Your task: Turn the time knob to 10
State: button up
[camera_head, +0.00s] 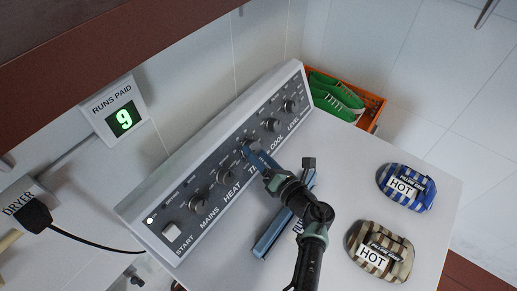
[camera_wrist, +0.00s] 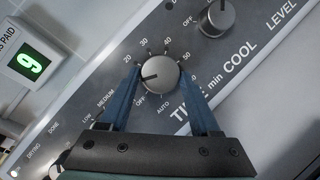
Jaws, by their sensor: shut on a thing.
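The time knob (camera_wrist: 162,75) is a round grey dial on the slanted control panel (camera_wrist: 88,62), with OFF, 20, 30, 40, 50 and AUTO printed around it. My gripper (camera_wrist: 160,68) is shut on the knob, with one blue finger on each side. The knob's dark pointer line points left and slightly down, toward the left finger, between OFF and 20. Any mark there is hidden by that finger. In the head view my gripper (camera_head: 249,148) reaches the panel (camera_head: 207,158) at the time knob, which it mostly covers.
A cool knob (camera_wrist: 214,17) sits up and right; a heat knob (camera_head: 224,176) lies on the other side. Two HOT pouches, blue (camera_head: 418,197) and brown (camera_head: 362,237), lie on the white top (camera_head: 345,160). A blue bar (camera_head: 270,236) lies beneath my arm. A display (camera_head: 123,120) reads 9.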

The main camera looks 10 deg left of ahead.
jog(key=shift+m, duration=0.3)
jog(key=o, duration=1.4)
jog(key=v, duration=1.3)
jog(key=shift+s+a+r, duration=0.1)
jog(key=shift+s+a, duration=0.05)
